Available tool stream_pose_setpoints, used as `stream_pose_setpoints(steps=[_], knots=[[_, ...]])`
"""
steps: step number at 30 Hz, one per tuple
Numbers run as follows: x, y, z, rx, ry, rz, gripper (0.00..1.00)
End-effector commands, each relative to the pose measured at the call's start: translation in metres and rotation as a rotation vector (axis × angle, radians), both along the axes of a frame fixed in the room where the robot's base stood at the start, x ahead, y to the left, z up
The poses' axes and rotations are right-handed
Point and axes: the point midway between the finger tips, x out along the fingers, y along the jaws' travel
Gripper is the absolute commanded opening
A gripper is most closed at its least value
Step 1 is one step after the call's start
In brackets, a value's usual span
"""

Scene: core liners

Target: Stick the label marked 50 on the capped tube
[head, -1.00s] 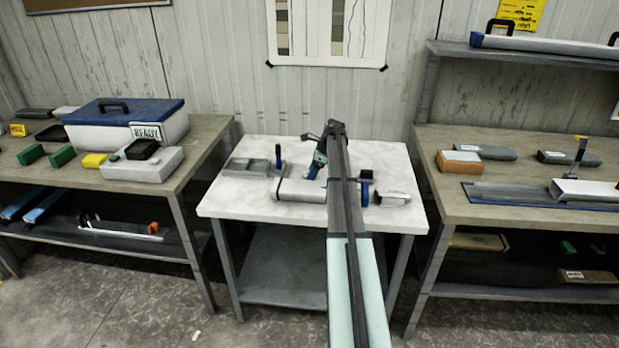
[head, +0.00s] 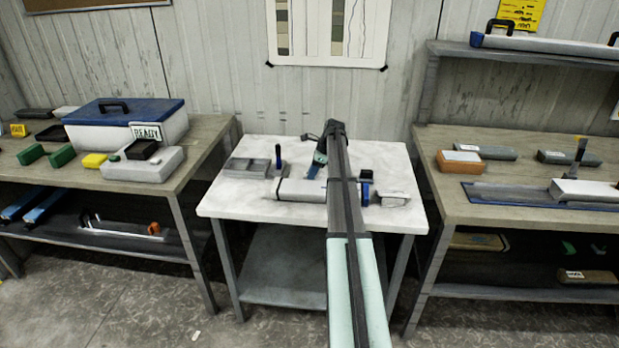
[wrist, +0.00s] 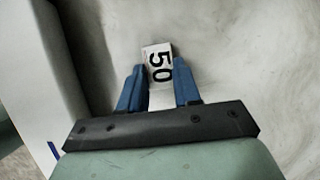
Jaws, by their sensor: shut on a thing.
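In the wrist view the white label marked 50 (wrist: 158,66) is between the two blue fingertips of my gripper (wrist: 160,80), which is shut on it. The label's print is turned sideways. In the head view my gripper (head: 319,163) is low over the back middle of the white table, behind the tube, and the label cannot be made out. The pale grey tube (head: 300,191) lies crosswise on the table, its middle hidden by my arm. A blue cap (head: 365,192) shows at its right end. A pale long body, likely the tube, runs along the left of the wrist view (wrist: 50,60), apart from the label.
A grey divided tray (head: 247,168) and an upright blue-handled item (head: 279,160) stand left of my gripper. A small grey item (head: 394,200) lies right of the cap. The white table's (head: 240,205) front left is clear. Side benches hold boxes and blocks.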

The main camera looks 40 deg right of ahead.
Motion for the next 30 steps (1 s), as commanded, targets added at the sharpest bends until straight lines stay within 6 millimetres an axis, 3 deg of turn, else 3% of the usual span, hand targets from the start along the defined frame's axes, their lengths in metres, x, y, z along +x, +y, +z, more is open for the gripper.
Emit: stream_pose_setpoints(steps=[30], knots=[[0.000,0.000,0.058,0.000,0.000,0.000,0.08]])
